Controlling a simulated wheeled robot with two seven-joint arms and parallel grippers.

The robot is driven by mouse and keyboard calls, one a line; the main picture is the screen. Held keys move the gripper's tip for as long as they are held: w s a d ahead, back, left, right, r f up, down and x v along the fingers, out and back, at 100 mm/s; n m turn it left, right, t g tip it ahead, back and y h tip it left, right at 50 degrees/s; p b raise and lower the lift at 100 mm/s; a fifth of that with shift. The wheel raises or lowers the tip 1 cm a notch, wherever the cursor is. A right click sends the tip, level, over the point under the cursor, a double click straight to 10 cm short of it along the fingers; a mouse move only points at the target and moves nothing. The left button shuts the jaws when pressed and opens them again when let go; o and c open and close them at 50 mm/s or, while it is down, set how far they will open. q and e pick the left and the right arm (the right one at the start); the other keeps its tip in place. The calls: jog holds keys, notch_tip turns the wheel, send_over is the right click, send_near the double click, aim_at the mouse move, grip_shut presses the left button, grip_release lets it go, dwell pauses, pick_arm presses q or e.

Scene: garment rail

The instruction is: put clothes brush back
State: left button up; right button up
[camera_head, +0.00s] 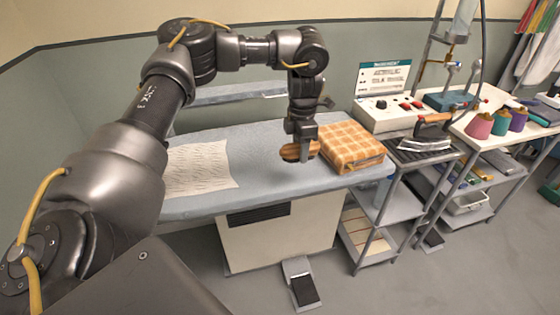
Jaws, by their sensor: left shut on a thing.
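The clothes brush (290,153), a small brown wooden piece, is at the fingertips of my left gripper (303,147). The gripper points down and is shut on the brush. It appears over the right part of the light blue ironing table (270,180), close beside the left side of an orange checked folded cloth (350,146). I cannot tell whether the brush touches the table or the cloth. The fingers hide part of the brush. My right gripper is not in view.
A patterned white sheet (198,166) lies on the table's left. To the right, a metal cart carries a control box (388,110) and an iron (428,132); thread cones (479,125) stand farther right. The table's middle front is clear. A pedal (302,285) is on the floor.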

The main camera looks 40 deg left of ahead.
pick_arm(q)
jog(key=w+a+f, duration=0.1)
jog(key=a+f, duration=0.1)
jog(key=a, duration=0.3)
jog(key=p, duration=0.2)
send_over(280, 167)
jog(key=f, duration=0.3)
jog(key=d+f, duration=0.1)
jog(key=f, duration=0.1)
jog(key=shift+s+f, duration=0.1)
jog(key=shift+s, duration=0.1)
jog(key=shift+w+a+f, duration=0.1)
jog(key=shift+a+f, duration=0.35)
jog(key=shift+f, duration=0.05)
notch_tip(280, 167, down, 3)
jog(key=shift+f+p, duration=0.1)
jog(key=shift+p, duration=0.2)
jog(key=shift+a, duration=0.1)
jog(key=shift+f, duration=0.1)
jog(key=o, duration=1)
jog(key=shift+f, duration=0.1)
jog(key=shift+o, duration=0.2)
